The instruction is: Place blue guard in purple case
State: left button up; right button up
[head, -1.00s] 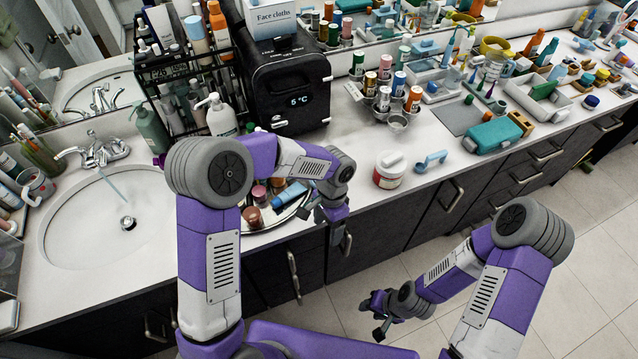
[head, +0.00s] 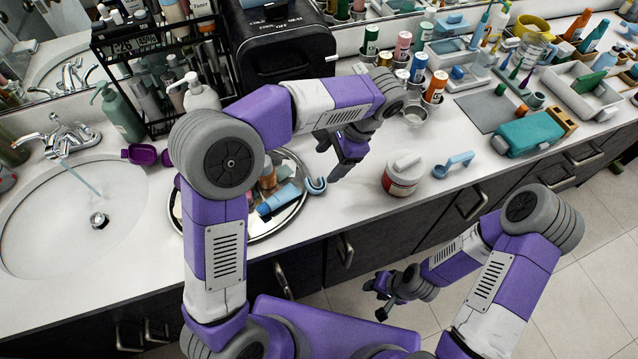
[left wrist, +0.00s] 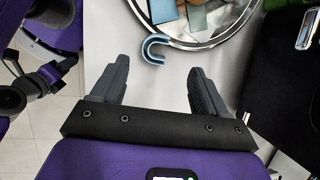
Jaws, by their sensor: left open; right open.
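The blue guard (head: 316,186), a small U-shaped piece, lies at the right rim of the round mirrored tray (head: 291,213). It also shows in the left wrist view (left wrist: 154,50), just beyond my left fingertips and roughly centred between them. The purple case (head: 142,154) lies on the counter right of the sink, partly hidden by my left arm. It seems open, with a second purple part beside it. My left gripper (head: 331,160) is open and empty above the counter, close to the guard. My right gripper (head: 379,298) is open and empty, low in front of the cabinets.
A blue tube (head: 279,199) and other small items lie on the tray. A white-lidded jar (head: 402,174) and a blue scoop (head: 453,164) stand to the right. A black box (head: 281,47) and a rack of bottles are behind.

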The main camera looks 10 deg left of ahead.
aim_at(319, 180)
pick_arm(q)
jog(key=b+x, duration=0.1)
jog(key=x, duration=0.1)
jog(key=b+x, duration=0.1)
jog(key=x, duration=0.2)
jog(key=d+b+x, duration=0.1)
jog(key=b+x, duration=0.1)
jog(key=shift+s+a+f, duration=0.15)
jog(key=shift+a+f, duration=0.05)
jog(key=shift+f, duration=0.35)
jog(key=shift+a+f, duration=0.2)
jog(key=shift+f, duration=0.2)
pick_arm(e)
jog(key=f, duration=0.5)
jog(key=shift+w, duration=0.25)
pick_arm(q)
jog(key=c, duration=1.2)
